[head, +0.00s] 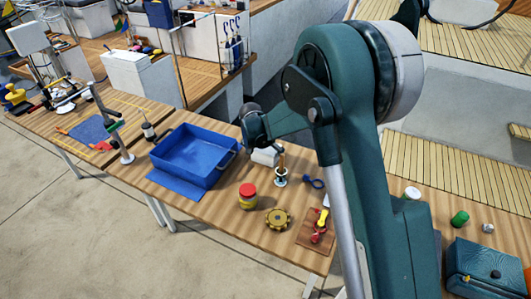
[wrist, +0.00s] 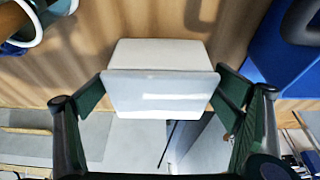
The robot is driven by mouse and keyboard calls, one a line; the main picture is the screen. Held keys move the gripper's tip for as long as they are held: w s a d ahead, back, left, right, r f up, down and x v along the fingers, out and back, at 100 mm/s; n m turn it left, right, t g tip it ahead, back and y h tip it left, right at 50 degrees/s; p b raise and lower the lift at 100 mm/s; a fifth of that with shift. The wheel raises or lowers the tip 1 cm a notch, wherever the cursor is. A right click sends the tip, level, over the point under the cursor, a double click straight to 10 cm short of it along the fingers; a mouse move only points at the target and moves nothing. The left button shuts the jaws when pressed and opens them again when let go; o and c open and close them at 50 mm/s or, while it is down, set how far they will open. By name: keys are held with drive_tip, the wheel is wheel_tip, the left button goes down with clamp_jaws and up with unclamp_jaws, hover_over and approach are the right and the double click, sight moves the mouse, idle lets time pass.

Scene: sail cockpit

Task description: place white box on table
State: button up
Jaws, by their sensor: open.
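The white box (wrist: 160,54) sits on the wooden table (wrist: 75,65) near its edge, in the upper middle of the wrist view. In the head view the white box (head: 265,157) shows only in part, beside the blue tray, with my arm hiding some of it. My gripper (wrist: 160,92) is open, with one dark green finger at each side of the box. I cannot tell whether the fingers touch it. In the head view my gripper (head: 258,130) is small and partly hidden behind my arm.
A blue tray (head: 183,178) stands left of the box; its side (wrist: 275,60) is close on the right in the wrist view. A small post (head: 281,172), blue ring (head: 313,183), red-lidded jar (head: 248,197) and brass disc (head: 278,221) stand nearby. Bare table lies around the jar.

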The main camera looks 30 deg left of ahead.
drive_tip(key=v, duration=1)
drive_tip(key=shift+p, duration=0.45)
drive_tip(key=shift+d+r, duration=0.1)
drive_tip(key=shift+r, duration=0.05)
idle(0.3)
drive_tip(key=shift+d+r, duration=0.2)
drive_tip(key=shift+d, duration=0.1)
drive_tip(key=s+d+r, duration=0.2)
drive_tip(key=d+r, duration=0.5)
drive_tip(key=d, duration=0.5)
drive_tip(key=s+d+r, duration=0.3)
drive_tip(key=d+r, duration=0.4)
drive_tip(key=d, duration=0.5)
drive_tip(key=s+d+r, duration=0.2)
drive_tip(key=d+r, duration=0.4)
drive_tip(key=d, duration=0.6)
drive_tip(key=s+d+r+t, duration=0.25)
drive_tip(key=s+d, duration=0.65)
drive_tip(key=d, duration=0.5)
drive_tip(key=s+d+f, duration=0.3)
drive_tip(key=s+d, duration=0.8)
drive_tip(key=s, duration=0.4)
drive_tip(key=shift+s+f, duration=0.2)
drive_tip(key=shift+s, duration=0.2)
